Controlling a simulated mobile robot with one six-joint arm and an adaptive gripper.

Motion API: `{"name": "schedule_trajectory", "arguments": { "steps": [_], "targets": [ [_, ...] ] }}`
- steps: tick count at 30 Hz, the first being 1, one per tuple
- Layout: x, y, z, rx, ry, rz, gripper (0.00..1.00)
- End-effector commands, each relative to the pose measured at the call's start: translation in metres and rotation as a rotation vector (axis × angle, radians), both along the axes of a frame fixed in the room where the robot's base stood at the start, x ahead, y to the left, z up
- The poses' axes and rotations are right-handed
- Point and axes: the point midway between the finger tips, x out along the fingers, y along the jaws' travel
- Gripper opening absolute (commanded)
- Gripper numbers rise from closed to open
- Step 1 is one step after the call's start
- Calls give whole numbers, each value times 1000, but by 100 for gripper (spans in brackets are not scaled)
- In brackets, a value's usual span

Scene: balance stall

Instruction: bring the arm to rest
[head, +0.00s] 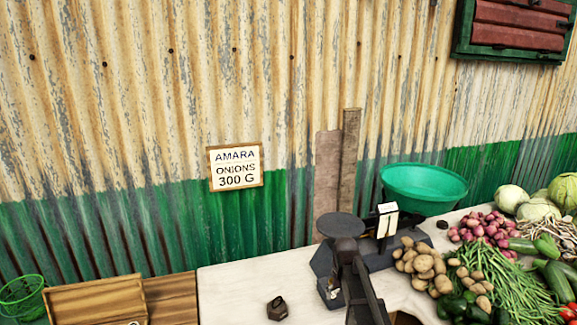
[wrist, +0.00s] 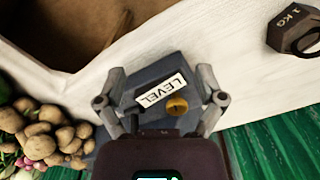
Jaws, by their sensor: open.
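My gripper (wrist: 162,72) is open in the wrist view, its two fingers spread over the dark grey base of the balance (wrist: 160,68). A white LEVEL label (wrist: 160,90) and a brass knob (wrist: 177,107) show between the fingers, and nothing is seen held. In the head view, the balance carries a green bowl (head: 424,186) on its right and a dark round plate (head: 340,224) on its left. My dark arm link (head: 362,285) reaches up from the bottom edge in front of the balance. Contact between fingers and balance cannot be told.
A weight (head: 277,308) stands on the pale counter (head: 230,290); the wrist view shows a 1 KG weight (wrist: 290,30). Potatoes (head: 425,264), red onions (head: 485,228) and green beans (head: 495,285) crowd the right. A sign (head: 235,167) reads "AMARA ONIONS 300 G". The counter left of the balance is mostly clear.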

Motion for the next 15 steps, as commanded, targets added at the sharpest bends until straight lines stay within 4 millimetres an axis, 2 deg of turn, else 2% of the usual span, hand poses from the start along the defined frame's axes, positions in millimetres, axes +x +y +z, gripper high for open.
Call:
{"name": "schedule_trajectory", "arguments": {
  "steps": [1,6,9,12,15],
  "targets": [
    [-31,0,15,0,0,20,88],
    [-98,0,39,0,0,92,88],
    [-132,0,50,0,0,130,88],
    [-156,0,58,0,0,159,88],
    [-170,0,62,0,0,180,88]
  ]
}}
